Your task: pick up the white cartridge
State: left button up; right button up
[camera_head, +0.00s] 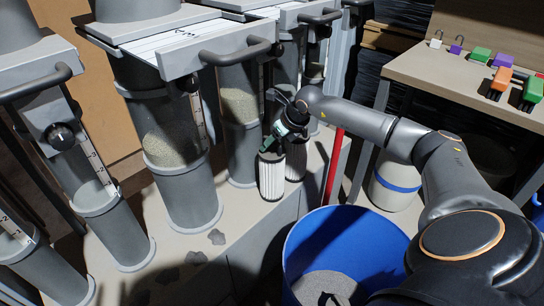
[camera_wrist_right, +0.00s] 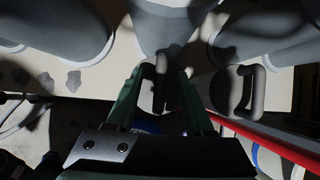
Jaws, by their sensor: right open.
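A white pleated cartridge (camera_head: 271,178) stands upright on the pale ledge in the head view, with its top partly hidden by my right gripper (camera_head: 272,146). In the right wrist view my right gripper (camera_wrist_right: 161,100) is open, with green fingers on either side of a grey loop handle (camera_wrist_right: 160,68) on a cartridge top. The other cartridge's top and handle (camera_wrist_right: 245,90) lie to the right of the fingers. My left gripper is not in view.
A blue barrel (camera_head: 300,245) with grey granules stands in front of the ledge (camera_head: 235,215). Grey cylinders (camera_head: 185,195) with handles rise behind. A red pole (camera_head: 334,165) stands right of the cartridges. A table (camera_head: 430,75) with padlocks and coloured items is at the right.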

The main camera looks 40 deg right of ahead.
jog(key=shift+w, duration=0.1)
grip_shut()
dwell(0.4)
dwell(1.0)
